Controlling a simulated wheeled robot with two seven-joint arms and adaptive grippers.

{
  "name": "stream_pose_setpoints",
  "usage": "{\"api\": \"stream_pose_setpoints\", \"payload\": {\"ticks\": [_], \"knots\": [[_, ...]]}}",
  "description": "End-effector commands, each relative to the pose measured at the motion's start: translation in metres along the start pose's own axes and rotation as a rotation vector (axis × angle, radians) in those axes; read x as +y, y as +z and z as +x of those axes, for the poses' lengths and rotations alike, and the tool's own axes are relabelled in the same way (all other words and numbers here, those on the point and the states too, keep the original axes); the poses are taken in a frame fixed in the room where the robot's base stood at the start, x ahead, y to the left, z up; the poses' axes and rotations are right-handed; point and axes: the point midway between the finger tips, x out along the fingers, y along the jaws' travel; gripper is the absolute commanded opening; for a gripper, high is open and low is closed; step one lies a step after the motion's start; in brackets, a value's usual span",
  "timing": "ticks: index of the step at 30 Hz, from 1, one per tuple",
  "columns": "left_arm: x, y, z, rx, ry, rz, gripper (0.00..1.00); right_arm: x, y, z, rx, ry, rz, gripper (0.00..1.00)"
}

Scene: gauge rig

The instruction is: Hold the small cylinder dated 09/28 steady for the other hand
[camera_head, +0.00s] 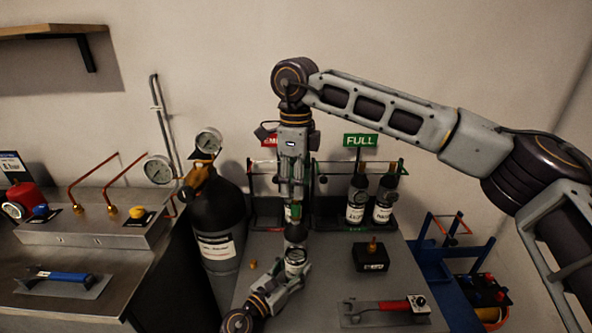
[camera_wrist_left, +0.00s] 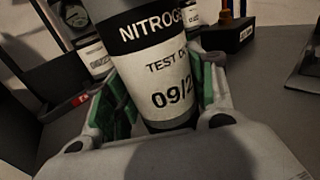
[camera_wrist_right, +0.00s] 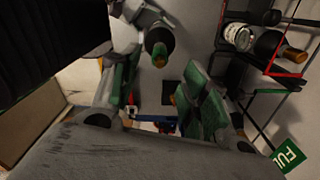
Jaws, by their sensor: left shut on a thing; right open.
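The small dark cylinder (camera_head: 296,234) stands upright in my left gripper (camera_head: 293,268), near the middle of the table. In the left wrist view its white label (camera_wrist_left: 160,68) reads NITROGEN, TEST D and "09/2"; the last digit is hidden. My left gripper's green pads (camera_wrist_left: 163,105) are shut on its sides. My right gripper (camera_head: 292,212) points down from above, open, over the cylinder's top. In the right wrist view the cylinder's dark shoulder and brass-coloured top (camera_wrist_right: 159,50) lie beyond the open fingers (camera_wrist_right: 165,95), apart from them.
A rack with a green FULL sign (camera_head: 360,141) holds two labelled cylinders (camera_head: 384,203) behind right. A black block (camera_head: 372,258) and a red-handled tool (camera_head: 390,306) lie right. A large dark cylinder (camera_head: 217,220) stands left. A small brass piece (camera_head: 253,265) lies on the table.

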Motion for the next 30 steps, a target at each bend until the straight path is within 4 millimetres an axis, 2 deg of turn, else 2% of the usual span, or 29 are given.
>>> {"api": "stream_pose_setpoints", "payload": {"ticks": [15, 21, 30], "knots": [[0.000, -0.001, 0.000, 0.001, 0.000, 0.000, 0.22, 0.000, 0.000, 0.061, 0.000, 0.000, 0.001, 0.46], [0.000, -0.001, 0.000, 0.001, 0.000, 0.000, 0.22, 0.000, 0.000, 0.073, -0.001, -0.001, 0.000, 0.46], [0.000, -0.001, 0.000, 0.001, 0.000, 0.000, 0.22, 0.000, 0.000, 0.075, -0.001, -0.001, 0.000, 0.46]]}}
